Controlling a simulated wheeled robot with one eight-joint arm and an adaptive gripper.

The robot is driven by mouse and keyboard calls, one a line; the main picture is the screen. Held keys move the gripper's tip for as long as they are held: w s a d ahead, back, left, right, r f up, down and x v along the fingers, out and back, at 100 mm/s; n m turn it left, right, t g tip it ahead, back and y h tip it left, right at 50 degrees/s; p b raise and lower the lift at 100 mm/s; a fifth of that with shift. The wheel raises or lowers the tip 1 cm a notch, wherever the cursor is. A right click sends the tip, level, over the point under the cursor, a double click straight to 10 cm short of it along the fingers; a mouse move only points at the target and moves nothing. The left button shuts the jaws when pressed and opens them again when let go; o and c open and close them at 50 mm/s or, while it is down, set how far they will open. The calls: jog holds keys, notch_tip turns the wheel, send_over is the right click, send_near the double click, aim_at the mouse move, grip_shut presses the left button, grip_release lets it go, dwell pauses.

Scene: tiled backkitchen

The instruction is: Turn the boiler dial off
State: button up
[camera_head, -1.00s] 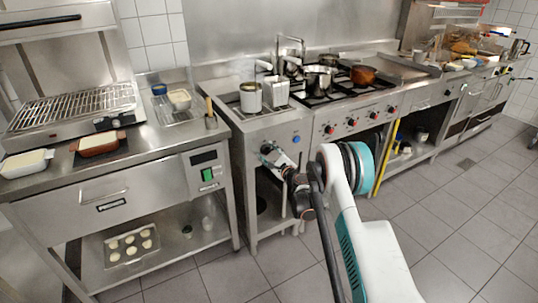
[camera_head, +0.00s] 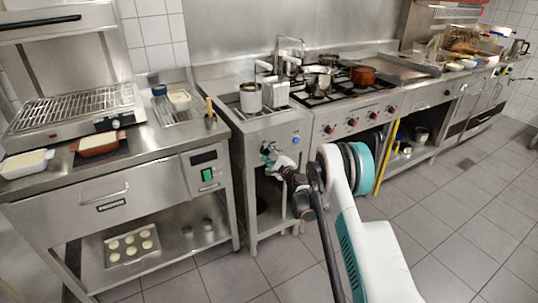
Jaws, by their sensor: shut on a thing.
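The boiler (camera_head: 262,126) is the narrow steel unit between the left counter and the stove, with a pot and a white container on top. My gripper (camera_head: 267,150) is at its front panel, left of a small blue knob (camera_head: 296,139). The gripper is shut on the boiler dial, which is mostly hidden behind the fingers. The dial's marking and exact angle cannot be made out. My arm reaches up to it from the lower right.
The stove (camera_head: 350,120) with red knobs and pans stands to the right. The left counter (camera_head: 150,145) carries a grill, trays and a cup with utensils. A green switch (camera_head: 207,175) is on its front. The tiled floor (camera_head: 450,220) at right is clear.

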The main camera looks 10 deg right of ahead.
jog(key=n, duration=0.4)
jog(key=shift+n, duration=1.8)
jog(key=o, duration=1.1)
jog(key=shift+c, duration=0.2)
jog(key=v, duration=1.2)
